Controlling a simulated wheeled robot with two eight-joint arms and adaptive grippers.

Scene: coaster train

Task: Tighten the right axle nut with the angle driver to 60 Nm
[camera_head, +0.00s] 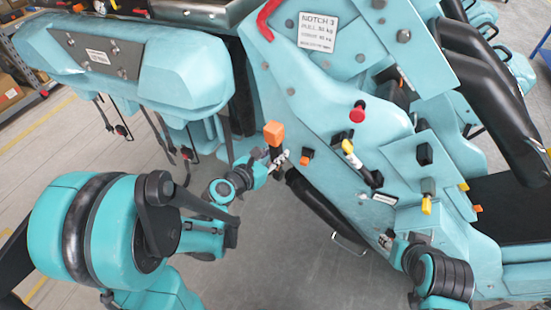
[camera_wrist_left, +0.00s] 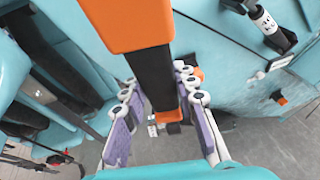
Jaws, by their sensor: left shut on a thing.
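An orange-and-black tool, which looks like the angle driver (camera_head: 274,132), is in my left gripper (camera_head: 279,158) near the middle of the head view. In the left wrist view the driver (camera_wrist_left: 155,75) has a large orange block at the near end, a black middle and a smaller orange far end. My left gripper (camera_wrist_left: 158,82) is shut on the black part, with a grey-purple finger on each side. My right arm (camera_head: 442,278) shows at the lower right of the head view; I cannot make out its fingers. I cannot pick out the right axle nut.
The big teal coaster car (camera_head: 300,85) fills the middle and right, with a white notch label (camera_head: 318,32), a red knob (camera_head: 357,112) and a yellow-tipped black lever (camera_head: 352,155). A teal seat part (camera_head: 190,75) with hanging straps is at upper left. Grey floor (camera_head: 265,250) is clear below.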

